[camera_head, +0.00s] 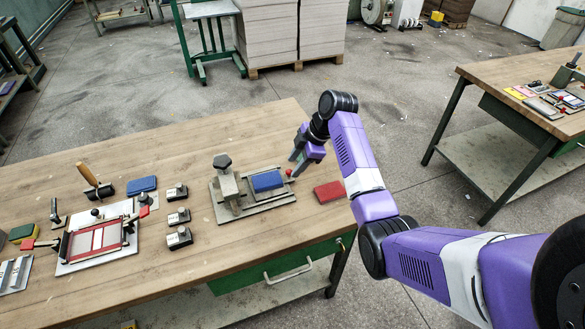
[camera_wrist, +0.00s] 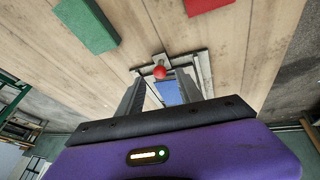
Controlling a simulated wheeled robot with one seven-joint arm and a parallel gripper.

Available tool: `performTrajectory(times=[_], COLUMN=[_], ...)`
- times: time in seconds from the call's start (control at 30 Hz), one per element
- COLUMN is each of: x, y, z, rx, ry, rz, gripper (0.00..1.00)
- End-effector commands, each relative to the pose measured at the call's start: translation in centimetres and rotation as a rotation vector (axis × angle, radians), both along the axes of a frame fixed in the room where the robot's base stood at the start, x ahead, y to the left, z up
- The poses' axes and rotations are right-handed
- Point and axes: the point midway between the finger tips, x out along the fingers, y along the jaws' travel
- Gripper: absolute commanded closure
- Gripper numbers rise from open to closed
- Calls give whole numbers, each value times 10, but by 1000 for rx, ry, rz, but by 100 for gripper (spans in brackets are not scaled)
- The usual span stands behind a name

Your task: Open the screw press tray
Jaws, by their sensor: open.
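The screw press (camera_head: 229,186) stands on the wooden table with a dark screw knob on top. Its flat tray (camera_head: 284,199) extends to the right with a blue block (camera_head: 267,180) on it. A small red ball knob (camera_head: 289,172) sits at the tray's right end; it also shows in the wrist view (camera_wrist: 159,72), with the blue block (camera_wrist: 168,93) behind it. My gripper (camera_head: 294,163) is open, fingers pointing down toward the knob. In the wrist view the knob appears between and just beyond the fingertips (camera_wrist: 158,78). Contact cannot be told.
A red block (camera_head: 329,192) lies right of the press. A green block (camera_wrist: 86,25) shows in the wrist view. Several small weights (camera_head: 178,215) and a red-framed printing fixture (camera_head: 97,238) stand left. A green drawer (camera_head: 283,267) is under the table's front edge.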

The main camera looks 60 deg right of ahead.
Motion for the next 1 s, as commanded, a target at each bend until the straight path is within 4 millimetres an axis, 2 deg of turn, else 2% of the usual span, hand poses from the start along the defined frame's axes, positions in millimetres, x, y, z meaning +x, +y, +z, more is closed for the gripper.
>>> performTrajectory(times=[0.2, 0.33, 1.0], x=[-13, -18, -19], y=[-6, -8, -7], z=[31, 41, 44], rx=[-2, -2, 1], ry=[-3, -2, 0], rz=[-2, -1, -3], gripper=[57, 57, 57])
